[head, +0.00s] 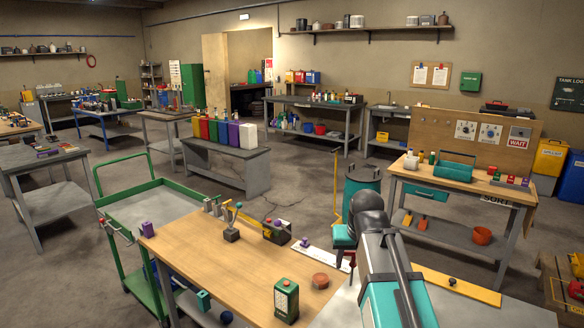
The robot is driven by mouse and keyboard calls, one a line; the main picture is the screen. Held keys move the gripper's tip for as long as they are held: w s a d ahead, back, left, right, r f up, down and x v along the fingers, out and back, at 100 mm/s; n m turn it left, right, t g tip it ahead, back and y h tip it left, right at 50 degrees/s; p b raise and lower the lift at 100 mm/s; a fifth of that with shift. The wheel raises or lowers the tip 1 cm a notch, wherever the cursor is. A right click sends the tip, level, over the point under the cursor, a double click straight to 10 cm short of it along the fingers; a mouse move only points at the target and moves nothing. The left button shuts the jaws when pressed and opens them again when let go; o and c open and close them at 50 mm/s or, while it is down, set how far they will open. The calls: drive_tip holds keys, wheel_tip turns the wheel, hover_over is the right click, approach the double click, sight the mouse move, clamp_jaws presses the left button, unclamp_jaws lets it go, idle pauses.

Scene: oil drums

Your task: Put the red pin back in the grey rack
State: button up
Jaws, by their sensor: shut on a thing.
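My gripper (345,248) hangs over the back right part of the wooden table, at the end of my teal and dark arm. It is shut on a red pin (350,260), of which only a small part shows below the jaws. The pin is above or close to the right end of a white strip (322,253); I cannot tell whether they touch. A small row of grey upright pieces (215,206), which may be the grey rack, stands at the table's back left corner, well left of my gripper. Its slots are too small to make out.
A yellow strip (460,287) lies right of my arm. The table's middle is clear.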

drive_tip(key=shift+n, duration=0.3)
drive_tip(key=shift+s, duration=0.1)
drive_tip(key=s, duration=0.3)
drive_tip(key=shift+s, duration=0.2)
drive_tip(key=shift+a, duration=0.1)
idle(0.6)
